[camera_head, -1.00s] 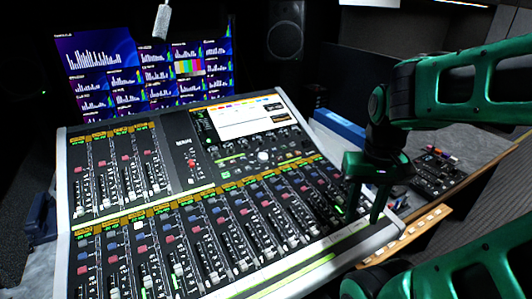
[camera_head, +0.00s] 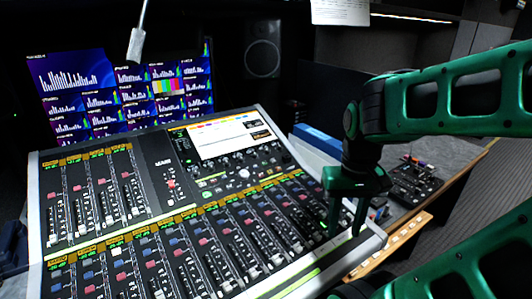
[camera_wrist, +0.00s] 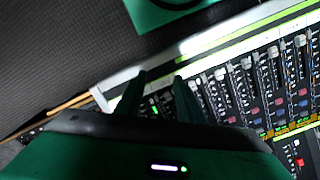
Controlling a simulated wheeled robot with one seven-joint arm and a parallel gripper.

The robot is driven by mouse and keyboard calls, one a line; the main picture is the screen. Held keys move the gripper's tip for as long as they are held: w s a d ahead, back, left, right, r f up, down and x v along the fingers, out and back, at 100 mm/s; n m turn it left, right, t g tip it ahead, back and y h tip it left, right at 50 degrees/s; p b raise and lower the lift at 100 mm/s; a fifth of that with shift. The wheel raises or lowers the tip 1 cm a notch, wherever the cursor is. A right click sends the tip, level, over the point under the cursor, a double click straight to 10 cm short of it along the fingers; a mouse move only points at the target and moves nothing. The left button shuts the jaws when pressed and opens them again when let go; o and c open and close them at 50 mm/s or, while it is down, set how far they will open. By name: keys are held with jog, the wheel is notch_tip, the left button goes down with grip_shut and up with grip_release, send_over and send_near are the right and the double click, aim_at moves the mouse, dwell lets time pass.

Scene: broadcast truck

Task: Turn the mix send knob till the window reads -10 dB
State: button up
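The mixing console (camera_head: 142,228) fills the lower left of the head view, with rows of faders and a lit screen (camera_head: 222,137). Several small knobs lie below the screen, including a larger pale one (camera_head: 244,174). I cannot tell which knob is the mix send, and no dB reading is legible. My gripper (camera_head: 346,222) points down above the console's right end, right of these knobs, its fingers apart with nothing between them. In the wrist view the two fingers (camera_wrist: 158,98) show apart over the console's edge and faders (camera_wrist: 235,85). Contact with the console cannot be judged.
Monitors (camera_head: 125,95) stand behind the console, and a speaker (camera_head: 262,58) is at the back. A microphone (camera_head: 136,44) hangs above the monitors. A small black control box (camera_head: 413,182) sits on the desk right of my gripper. A wooden strip (camera_head: 392,248) runs along the console's right side.

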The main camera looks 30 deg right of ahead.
notch_tip(320, 180, up, 6)
jog(key=n+t, duration=0.5)
jog(key=n, duration=0.3)
send_over(268, 150)
jog(key=s, duration=0.4)
jog(key=x, duration=0.9)
jog(key=shift+s+d+f, duration=0.15)
jog(key=shift+f, duration=0.25)
grip_shut()
